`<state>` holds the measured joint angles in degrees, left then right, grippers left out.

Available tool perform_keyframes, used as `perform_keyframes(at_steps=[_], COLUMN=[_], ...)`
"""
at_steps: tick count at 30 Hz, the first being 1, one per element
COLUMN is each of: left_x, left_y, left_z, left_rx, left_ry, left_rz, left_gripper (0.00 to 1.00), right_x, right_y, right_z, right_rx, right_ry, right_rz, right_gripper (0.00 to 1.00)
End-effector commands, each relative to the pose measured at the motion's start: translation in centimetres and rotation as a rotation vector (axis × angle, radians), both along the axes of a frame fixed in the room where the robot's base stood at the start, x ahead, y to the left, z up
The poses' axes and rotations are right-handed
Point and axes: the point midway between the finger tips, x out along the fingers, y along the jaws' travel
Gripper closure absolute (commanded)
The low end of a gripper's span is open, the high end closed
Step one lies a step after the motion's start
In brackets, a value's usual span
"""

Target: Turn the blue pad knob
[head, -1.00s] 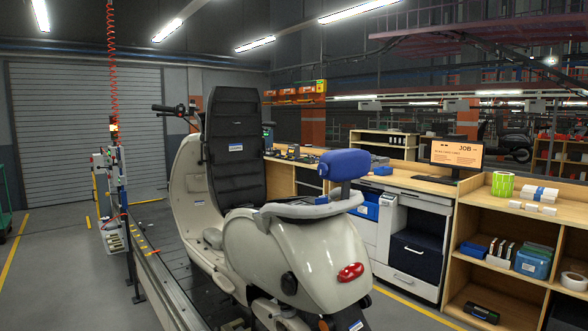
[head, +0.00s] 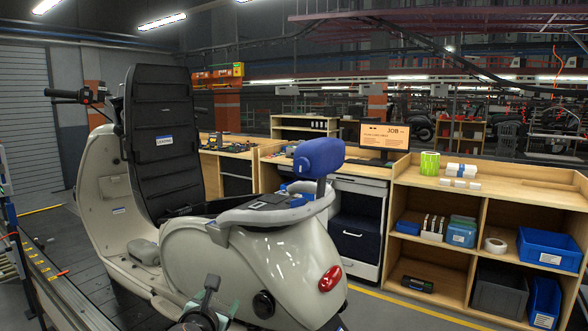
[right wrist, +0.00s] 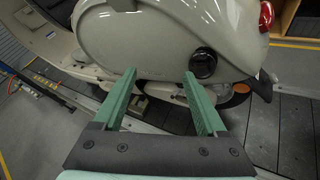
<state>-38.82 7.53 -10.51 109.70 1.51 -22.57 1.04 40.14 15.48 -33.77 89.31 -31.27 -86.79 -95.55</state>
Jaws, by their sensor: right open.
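A blue pad (head: 319,157) stands on a dark post above the rear of a cream scooter (head: 205,262). Small blue parts (head: 297,200) show near the foot of the post; I cannot tell for sure whether one is the knob. My right gripper (head: 212,298) is low at the bottom of the head view, in front of the scooter's side panel and well below the pad. In the right wrist view its green fingers (right wrist: 159,82) are spread and empty, facing the lower body panel beside a round black cap (right wrist: 203,63). My left gripper is out of view.
A wooden shelf unit (head: 482,189) with blue bins and a bench with a job screen (head: 384,139) stand behind the scooter to the right. The scooter is on a dark slat conveyor (head: 70,245). A yellow floor line (head: 425,310) runs on the right.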

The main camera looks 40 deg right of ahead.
Motion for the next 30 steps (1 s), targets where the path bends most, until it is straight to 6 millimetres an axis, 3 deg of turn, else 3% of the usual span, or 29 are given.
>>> perform_keyframes(at_steps=[1,6,9,12,18,23,30], left_x=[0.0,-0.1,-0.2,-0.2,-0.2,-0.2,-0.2], left_y=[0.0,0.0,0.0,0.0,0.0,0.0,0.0], left_z=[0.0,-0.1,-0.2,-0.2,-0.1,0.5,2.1], left_rx=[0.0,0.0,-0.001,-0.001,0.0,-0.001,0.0], left_ry=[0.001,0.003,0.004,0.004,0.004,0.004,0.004], left_rz=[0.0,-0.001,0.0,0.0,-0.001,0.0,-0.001], left_gripper=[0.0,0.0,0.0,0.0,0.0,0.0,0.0], right_x=[0.5,-1.0,-2.8,-4.4,-6.0,-5.7,-4.8], right_y=[-1.2,-4.6,-5.9,-6.7,-7.5,-8.8,-12.7], right_z=[4.3,15.9,21.1,24.6,27.4,27.8,27.8], right_rx=[-0.105,-0.391,-0.484,-0.533,-0.565,-0.569,-0.566], right_ry=[0.005,0.099,0.158,0.204,0.251,0.254,0.257], right_rz=[-0.04,-0.218,-0.324,-0.402,-0.471,-0.476,-0.479], right_gripper=[0.26,0.26,0.26,0.26,0.26,0.26,0.26])
